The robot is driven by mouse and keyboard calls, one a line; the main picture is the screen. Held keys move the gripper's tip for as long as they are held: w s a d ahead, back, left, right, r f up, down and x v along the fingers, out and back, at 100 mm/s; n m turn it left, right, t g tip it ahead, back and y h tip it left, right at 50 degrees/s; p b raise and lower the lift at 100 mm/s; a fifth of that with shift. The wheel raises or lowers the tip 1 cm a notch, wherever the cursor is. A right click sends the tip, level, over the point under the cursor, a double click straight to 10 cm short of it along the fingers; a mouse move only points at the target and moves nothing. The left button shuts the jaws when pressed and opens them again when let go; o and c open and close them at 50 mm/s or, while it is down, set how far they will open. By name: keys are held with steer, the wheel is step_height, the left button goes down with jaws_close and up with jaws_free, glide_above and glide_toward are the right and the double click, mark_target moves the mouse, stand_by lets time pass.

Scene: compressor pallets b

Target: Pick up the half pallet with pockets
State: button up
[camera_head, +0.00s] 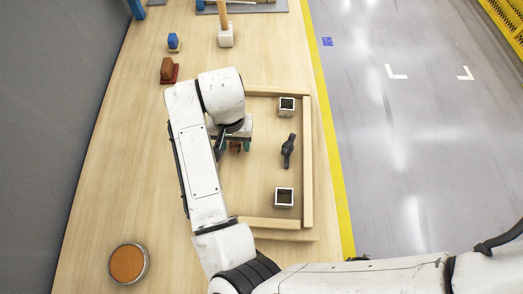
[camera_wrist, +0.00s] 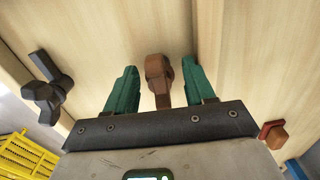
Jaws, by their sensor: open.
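My gripper (camera_head: 232,144) is over the left part of a shallow wooden tray with raised rims (camera_head: 307,150). In the wrist view, its two green fingers are apart (camera_wrist: 161,84), and a brown piece with a rounded top (camera_wrist: 157,68) shows between them. The brown piece shows only in part under my wrist in the head view (camera_head: 235,147). I cannot tell whether a finger touches it. I cannot tell which thing is the half pallet with pockets. Two pale square blocks with dark square openings, one far (camera_head: 287,106) and one near (camera_head: 284,197), stand in the tray.
A black knobbed part (camera_head: 288,151) stands in the tray, also in the wrist view (camera_wrist: 46,91). Behind are a brown block on a red base (camera_head: 168,71), a blue piece (camera_head: 173,42) and a white block with a wooden handle (camera_head: 225,38). A round orange-topped dish (camera_head: 128,263) is near left.

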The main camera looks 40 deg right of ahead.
steer(key=shift+f, duration=0.35)
steer(key=shift+c, duration=0.2)
jaws_close()
steer(key=shift+r, duration=0.1)
stand_by(0.9)
